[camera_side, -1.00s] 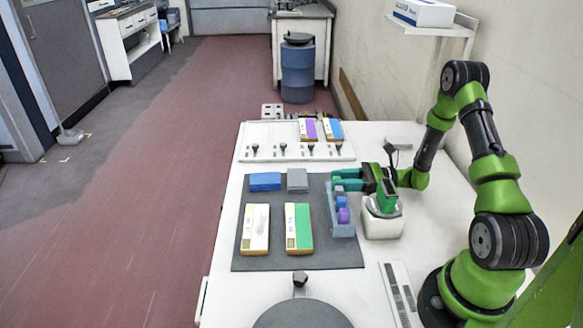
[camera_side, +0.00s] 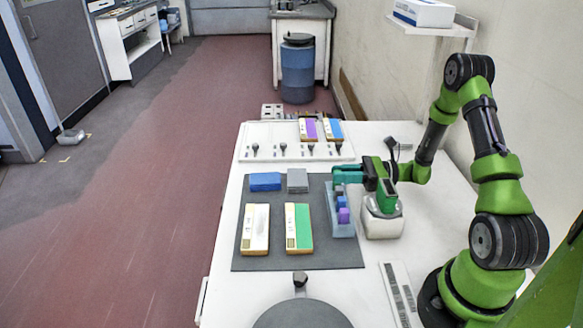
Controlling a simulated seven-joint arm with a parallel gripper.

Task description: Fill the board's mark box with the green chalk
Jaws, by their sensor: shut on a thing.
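My gripper (camera_side: 345,176) is shut at the far end of a light-blue chalk tray (camera_side: 343,229), just above it. A small green piece, which I take to be the green chalk, is between its fingers and hard to tell from the teal-green jaws. Blue chalk (camera_side: 341,203) and purple chalk (camera_side: 344,215) stand in the tray. Left of the tray, a board with a green strip (camera_side: 303,226) and a white and cream board (camera_side: 255,229) lie on the dark mat (camera_side: 270,262).
A blue block (camera_side: 265,181) and a grey block (camera_side: 297,180) lie behind the boards. A round grey disc (camera_side: 300,315) is at the front.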

